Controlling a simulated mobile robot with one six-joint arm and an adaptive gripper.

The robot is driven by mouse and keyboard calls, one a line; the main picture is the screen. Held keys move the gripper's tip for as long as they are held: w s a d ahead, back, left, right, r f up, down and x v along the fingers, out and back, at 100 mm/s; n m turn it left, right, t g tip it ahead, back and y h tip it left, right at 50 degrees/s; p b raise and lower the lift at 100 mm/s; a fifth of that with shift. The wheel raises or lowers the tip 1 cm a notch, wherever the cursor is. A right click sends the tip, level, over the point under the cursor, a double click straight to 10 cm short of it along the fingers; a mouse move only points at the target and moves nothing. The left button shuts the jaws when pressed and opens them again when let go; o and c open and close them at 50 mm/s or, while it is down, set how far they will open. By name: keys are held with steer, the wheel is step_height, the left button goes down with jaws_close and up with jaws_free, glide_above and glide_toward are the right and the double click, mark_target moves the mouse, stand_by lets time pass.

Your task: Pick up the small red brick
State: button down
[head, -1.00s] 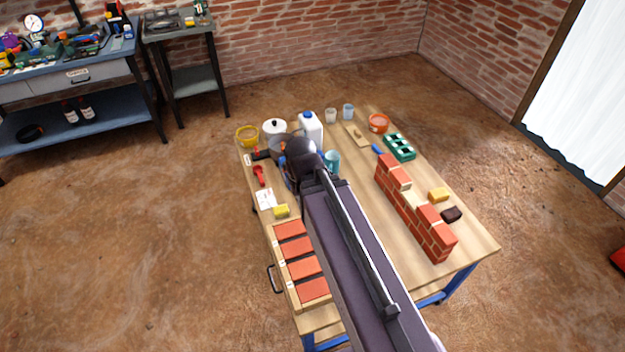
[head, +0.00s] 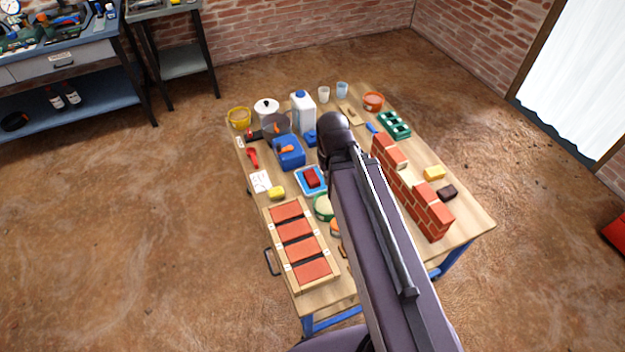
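A small red brick-shaped block (head: 312,177) lies in a shallow light-blue tray (head: 322,190) near the middle of the table. Several larger orange-red bricks (head: 297,229) lie in a row in a wooden frame at the table's front left. My arm reaches over the table from the bottom right, and its dark joint is just right of and beyond the tray. My gripper cannot be made out; the arm seems to hide it.
A stepped brick wall (head: 412,190) stands along the table's right side. A blue container (head: 289,152), a white jug (head: 303,112) and a yellow sponge (head: 276,193) are near the tray. A green-rimmed round container (head: 323,207) is partly behind my arm.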

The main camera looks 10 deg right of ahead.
mark_target(312, 175)
stand_by(0.3)
steer(key=c, duration=0.7)
jaws_free()
steer(key=shift+w+f, duration=0.15)
steer(key=shift+w, duration=0.05)
steer(key=o, duration=0.3)
steer(key=shift+w+f+b, duration=0.25)
steer(key=shift+w+b, duration=0.1)
steer(key=shift+o, duration=1.2)
steer(key=w+f+n+b, duration=0.1)
steer(key=w+f+b, duration=0.5)
steer(key=w, duration=0.4)
steer(key=w+f+n+b, duration=0.1)
steer(key=w+f+b, duration=0.6)
steer(key=w, duration=0.4)
steer(key=shift+w+d+f+b, duration=0.15)
steer(key=shift+w+f+b, duration=0.1)
steer(key=shift+b, duration=0.05)
steer(key=shift+w+f, duration=0.2)
steer(key=shift+w, duration=0.35)
steer(key=shift+f+b, duration=0.15)
steer(key=shift+b, duration=0.2)
step_height(312, 175, down, 8)
steer(key=b, duration=0.8)
steer(key=shift+f, duration=0.15)
